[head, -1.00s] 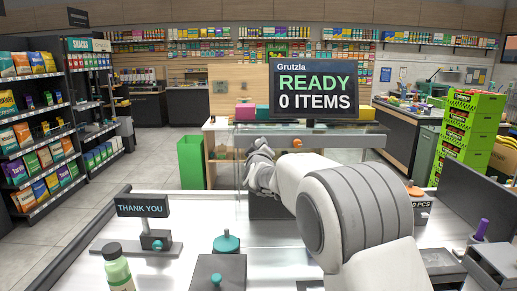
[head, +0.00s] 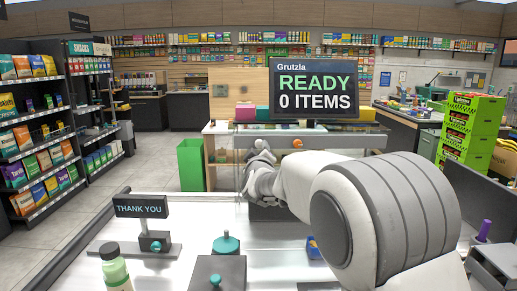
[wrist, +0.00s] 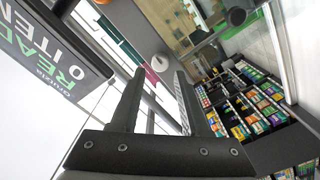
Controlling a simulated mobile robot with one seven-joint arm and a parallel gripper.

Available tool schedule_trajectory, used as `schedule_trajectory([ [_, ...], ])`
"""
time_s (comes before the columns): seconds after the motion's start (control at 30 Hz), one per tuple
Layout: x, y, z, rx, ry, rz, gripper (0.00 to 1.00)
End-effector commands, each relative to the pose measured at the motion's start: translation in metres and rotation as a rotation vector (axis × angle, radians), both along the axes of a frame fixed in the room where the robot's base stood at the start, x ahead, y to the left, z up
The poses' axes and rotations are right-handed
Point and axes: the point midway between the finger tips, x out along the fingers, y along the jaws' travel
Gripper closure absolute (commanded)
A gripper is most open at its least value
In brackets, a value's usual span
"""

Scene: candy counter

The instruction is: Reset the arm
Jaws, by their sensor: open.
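My white arm with its grey joint reaches out over the counter (head: 285,221) in the head view. My gripper (wrist: 159,72) is open and empty in the wrist view, its two dark fingers apart with nothing between them. In the head view its end is near the glass case at the back of the counter, and its fingers are too small to make out. The display (head: 313,90) reading "READY 0 ITEMS" stands above and behind it. In the wrist view this display (wrist: 45,45) appears tilted at the left, beside the fingers.
A "THANK YOU" sign (head: 141,206), a green bottle (head: 116,272), and a grey block with a teal knob (head: 216,281) are at the front left. A small blue item (head: 313,246) lies beside my arm. Green crates (head: 468,130) are stacked at right; a green bin (head: 191,165) stands behind the counter.

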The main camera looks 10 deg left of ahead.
Motion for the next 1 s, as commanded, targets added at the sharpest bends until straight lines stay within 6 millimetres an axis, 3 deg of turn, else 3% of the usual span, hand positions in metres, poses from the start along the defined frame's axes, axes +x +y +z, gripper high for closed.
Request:
schedule_trajectory([
  [0.4,-0.005,-0.002,0.001,0.002,0.002,0.0,0.54],
  [0.53,-0.009,-0.014,0.009,0.023,0.031,0.006,0.54],
  [0.77,-0.042,-0.071,0.033,0.127,0.202,0.03,0.54],
  [1.0,-0.103,-0.138,0.041,0.24,0.424,0.007,0.54],
])
